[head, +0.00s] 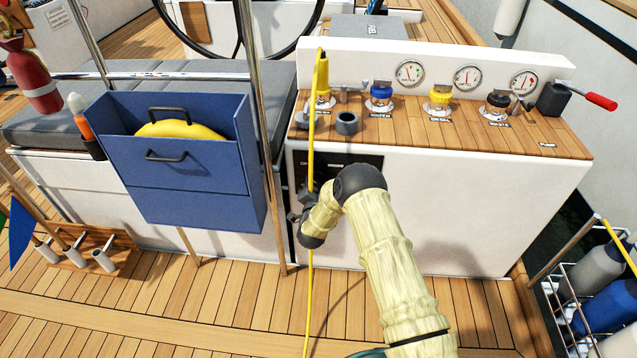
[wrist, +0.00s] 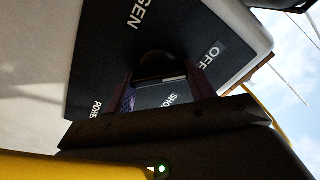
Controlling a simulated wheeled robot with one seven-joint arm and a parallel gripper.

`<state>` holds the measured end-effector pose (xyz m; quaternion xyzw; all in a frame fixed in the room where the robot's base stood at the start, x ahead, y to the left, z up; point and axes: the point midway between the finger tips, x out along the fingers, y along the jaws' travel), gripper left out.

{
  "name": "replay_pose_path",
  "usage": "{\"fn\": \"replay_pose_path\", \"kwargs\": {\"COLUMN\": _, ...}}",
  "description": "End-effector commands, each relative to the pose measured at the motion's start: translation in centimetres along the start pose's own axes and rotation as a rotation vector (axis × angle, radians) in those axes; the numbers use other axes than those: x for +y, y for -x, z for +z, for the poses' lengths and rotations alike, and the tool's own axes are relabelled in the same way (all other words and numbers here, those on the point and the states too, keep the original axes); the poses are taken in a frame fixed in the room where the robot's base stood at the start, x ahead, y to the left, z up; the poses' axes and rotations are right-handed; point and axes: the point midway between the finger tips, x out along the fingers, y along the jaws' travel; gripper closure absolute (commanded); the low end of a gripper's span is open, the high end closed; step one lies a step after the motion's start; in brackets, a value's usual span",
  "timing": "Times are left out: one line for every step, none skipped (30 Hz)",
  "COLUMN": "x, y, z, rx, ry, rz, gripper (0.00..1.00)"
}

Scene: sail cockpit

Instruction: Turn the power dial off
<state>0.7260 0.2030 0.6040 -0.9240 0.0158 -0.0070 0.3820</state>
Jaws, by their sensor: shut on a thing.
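The power dial (wrist: 156,62) is a dark knob on a black panel (wrist: 95,70), seen in the wrist view. White labels around it read GEN, OFF, SHORE and a partly cut POWER. My gripper (wrist: 158,78) is shut on the dial, one finger on each side. Which label the dial points to cannot be told. In the head view the panel (head: 365,161) is on the white console's front, below the wooden top. My gripper (head: 300,205) is at its lower left there, and the dial is hidden.
A yellow cord (head: 314,120) hangs down in front of the panel by my gripper. A blue box (head: 190,185) and a metal pole (head: 262,110) stand close on the left. Winch-like fittings, gauges and a red-handled lever (head: 600,102) sit on the console above.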

Motion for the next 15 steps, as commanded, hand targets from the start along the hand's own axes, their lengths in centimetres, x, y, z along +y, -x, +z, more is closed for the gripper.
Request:
{"fn": "replay_pose_path", "kwargs": {"x": 0.19, "y": 0.15, "z": 0.23, "rx": -0.005, "ry": 0.001, "rz": 0.004, "gripper": 0.68}}
{"fn": "replay_pose_path", "kwargs": {"x": 0.19, "y": 0.14, "z": 0.23, "rx": -0.005, "ry": 0.001, "rz": 0.004, "gripper": 0.40}}
{"fn": "replay_pose_path", "kwargs": {"x": 0.18, "y": 0.14, "z": 0.22, "rx": -0.005, "ry": 0.000, "rz": 0.004, "gripper": 0.32}}
{"fn": "replay_pose_path", "kwargs": {"x": 0.16, "y": 0.13, "z": 0.20, "rx": -0.005, "ry": 0.000, "rz": 0.003, "gripper": 0.26}}
{"fn": "replay_pose_path", "kwargs": {"x": 0.15, "y": 0.12, "z": 0.19, "rx": -0.004, "ry": 0.000, "rz": 0.003, "gripper": 0.24}}
{"fn": "replay_pose_path", "kwargs": {"x": 0.12, "y": 0.10, "z": 0.16, "rx": -0.004, "ry": 0.000, "rz": 0.003, "gripper": 0.24}}
{"fn": "replay_pose_path", "kwargs": {"x": 0.11, "y": 0.09, "z": 0.15, "rx": -0.004, "ry": 0.000, "rz": 0.002, "gripper": 0.24}}
{"fn": "replay_pose_path", "kwargs": {"x": 0.11, "y": 0.09, "z": 0.14, "rx": -0.003, "ry": -0.001, "rz": 0.002, "gripper": 0.24}}
{"fn": "replay_pose_path", "kwargs": {"x": 0.09, "y": 0.08, "z": 0.12, "rx": -0.003, "ry": -0.001, "rz": 0.002, "gripper": 0.24}}
{"fn": "replay_pose_path", "kwargs": {"x": 0.08, "y": 0.07, "z": 0.11, "rx": -0.003, "ry": -0.001, "rz": 0.002, "gripper": 0.24}}
{"fn": "replay_pose_path", "kwargs": {"x": 0.08, "y": 0.06, "z": 0.10, "rx": -0.002, "ry": -0.001, "rz": 0.002, "gripper": 0.24}}
{"fn": "replay_pose_path", "kwargs": {"x": 0.07, "y": 0.07, "z": 0.09, "rx": -0.002, "ry": -0.001, "rz": 0.001, "gripper": 0.24}}
{"fn": "replay_pose_path", "kwargs": {"x": 0.06, "y": 0.09, "z": 0.08, "rx": -0.002, "ry": -0.001, "rz": 0.001, "gripper": 0.24}}
{"fn": "replay_pose_path", "kwargs": {"x": 0.05, "y": 0.15, "z": 0.08, "rx": -0.002, "ry": -0.001, "rz": 0.001, "gripper": 0.24}}
{"fn": "replay_pose_path", "kwargs": {"x": 0.03, "y": 0.27, "z": 0.07, "rx": -0.002, "ry": -0.001, "rz": 0.001, "gripper": 0.24}}
